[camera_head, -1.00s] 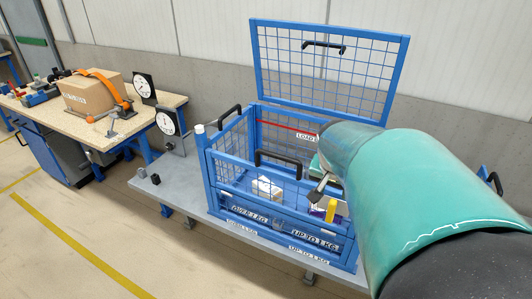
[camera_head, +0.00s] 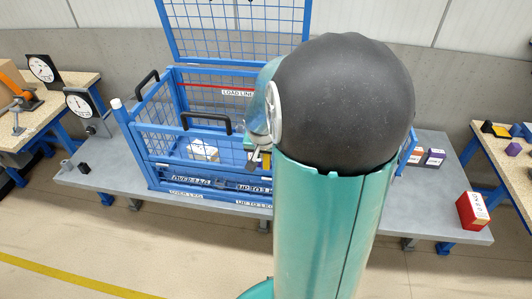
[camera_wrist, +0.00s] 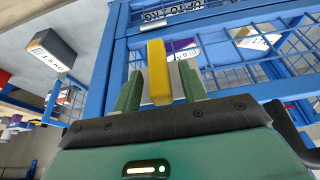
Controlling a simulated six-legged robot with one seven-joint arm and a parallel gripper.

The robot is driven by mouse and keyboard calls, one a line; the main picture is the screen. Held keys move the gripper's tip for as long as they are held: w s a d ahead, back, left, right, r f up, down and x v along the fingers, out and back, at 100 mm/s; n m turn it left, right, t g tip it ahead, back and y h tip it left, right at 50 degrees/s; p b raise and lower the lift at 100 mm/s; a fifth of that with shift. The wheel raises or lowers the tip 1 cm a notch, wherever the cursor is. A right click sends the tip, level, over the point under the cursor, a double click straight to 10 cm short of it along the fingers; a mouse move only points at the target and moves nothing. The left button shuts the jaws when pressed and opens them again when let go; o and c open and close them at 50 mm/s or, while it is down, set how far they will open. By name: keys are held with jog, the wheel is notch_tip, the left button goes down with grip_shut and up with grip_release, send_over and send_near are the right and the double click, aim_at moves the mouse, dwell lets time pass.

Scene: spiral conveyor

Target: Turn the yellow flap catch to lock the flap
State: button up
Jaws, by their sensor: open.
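The yellow flap catch (camera_wrist: 158,75) is an upright bar in the wrist view, set in front of the blue mesh cage (camera_wrist: 122,65). My gripper (camera_wrist: 160,88) is open, with one green finger on each side of the catch. I cannot tell whether either finger touches it. In the head view a small bit of yellow shows by the front of the cage (camera_head: 150,176), mostly hidden behind my arm. The flap's edges and its contact with the frame are not clear.
The cage's mesh lid (camera_head: 240,30) stands raised. A white block (camera_head: 203,151) lies inside. A red box (camera_head: 472,210) sits on the grey table (camera_head: 430,215) at the right. Dial gauges (camera_head: 80,102) stand at the left. A dark labelled box (camera_wrist: 52,55) shows beside the cage.

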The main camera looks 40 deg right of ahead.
grip_shut()
jog(key=shift+w+a, duration=0.1)
jog(key=g+h, duration=0.2)
jog(key=shift+w+a+n+g, duration=0.2)
jog(key=shift+w+n+g, duration=0.1)
jog(key=shift+n, duration=0.1)
jog(key=shift+w+a+f+n+g+h, duration=0.15)
jog(key=shift+f+n+g+h, duration=0.35)
jog(key=shift+g+h, duration=1.1)
jog(key=shift+w+a+f+n+g+h, duration=0.15)
jog(key=shift+n+g+h, duration=0.55)
jog(key=shift+g+h, duration=0.9)
jog(key=shift+w+a+f+n+g+h, duration=0.15)
jog(key=shift+f+n+g+h, duration=0.35)
jog(key=shift+g+h, duration=1.1)
jog(key=shift+d+r+h, duration=0.1)
jog(key=shift+r+h, duration=0.05)
jog(key=shift+h, duration=0.15)
